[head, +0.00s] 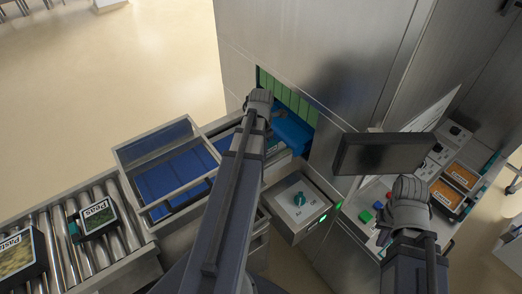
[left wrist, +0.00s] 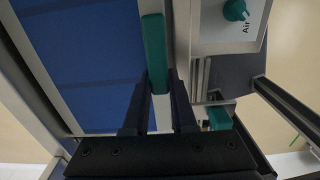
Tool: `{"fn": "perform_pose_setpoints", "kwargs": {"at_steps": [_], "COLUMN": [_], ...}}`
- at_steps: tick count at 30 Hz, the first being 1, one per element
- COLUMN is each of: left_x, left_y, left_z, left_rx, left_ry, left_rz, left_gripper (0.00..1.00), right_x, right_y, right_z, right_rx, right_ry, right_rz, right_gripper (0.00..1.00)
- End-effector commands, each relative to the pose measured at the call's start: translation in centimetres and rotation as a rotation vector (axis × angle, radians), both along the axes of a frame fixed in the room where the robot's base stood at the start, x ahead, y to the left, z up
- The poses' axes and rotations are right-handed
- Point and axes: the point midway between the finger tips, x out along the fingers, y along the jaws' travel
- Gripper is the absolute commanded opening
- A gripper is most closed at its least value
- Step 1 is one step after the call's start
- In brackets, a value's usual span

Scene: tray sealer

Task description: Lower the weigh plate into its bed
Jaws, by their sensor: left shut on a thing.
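My left gripper (left wrist: 160,88) is shut on a teal bar-shaped handle (left wrist: 153,50), seen in the left wrist view. In the head view the left arm reaches to the infeed opening and hides the fingers and most of what they hold. I cannot pick out the weigh plate or its bed with certainty; a pale strip (left wrist: 161,112) shows between the fingers, below the handle. My right gripper (head: 408,188) is over the side panel, near its coloured buttons; whether its jaws are open does not show.
A clear-lidded frame (head: 157,143) stands over a blue surface (head: 172,182) left of the left arm. An Air box (head: 300,201) with a teal knob is right of it. Green strips (head: 288,95) hang in the opening. A roller conveyor (head: 72,242) carries Peas (head: 97,216) and Pasta (head: 18,252) trays.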

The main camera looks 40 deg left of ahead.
Motion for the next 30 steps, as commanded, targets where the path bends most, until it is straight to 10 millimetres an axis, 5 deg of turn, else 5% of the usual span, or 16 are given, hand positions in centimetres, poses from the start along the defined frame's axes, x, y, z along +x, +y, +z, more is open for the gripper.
{"fn": "perform_pose_setpoints", "kwargs": {"at_steps": [1, 2, 11, 16, 25, 30], "left_x": [0.0, 0.0, 0.0, 0.0, 0.0, 0.0], "left_y": [0.0, 0.01, 0.0, 0.0, 0.0, -0.01], "left_z": [0.01, 0.01, 0.0, 0.0, 0.0, 0.0], "left_rx": [0.0, 0.0, 0.0, 0.0, 0.0, 0.0], "left_ry": [0.0, 0.0, 0.0, 0.0, 0.0, 0.0], "left_rz": [0.0, 0.0, 0.0, 0.0, 0.0, 0.0], "left_gripper": [0.0, 0.26, 0.6, 0.6, 0.92, 0.95], "right_x": [0.0, 0.0, 0.0, 0.0, 0.0, 0.0], "right_y": [0.0, 0.0, 0.0, 0.0, 0.0, 0.0], "right_z": [0.01, 0.01, 0.0, 0.0, 0.0, 0.0], "right_rx": [0.0, 0.0, 0.0, 0.0, 0.0, 0.0], "right_ry": [0.0, 0.0, 0.0, 0.0, 0.0, 0.0], "right_rz": [0.0, 0.0, 0.0, 0.0, 0.0, 0.0], "right_gripper": [0.0, 0.0, 0.0, 0.0, 0.0, 0.0]}}
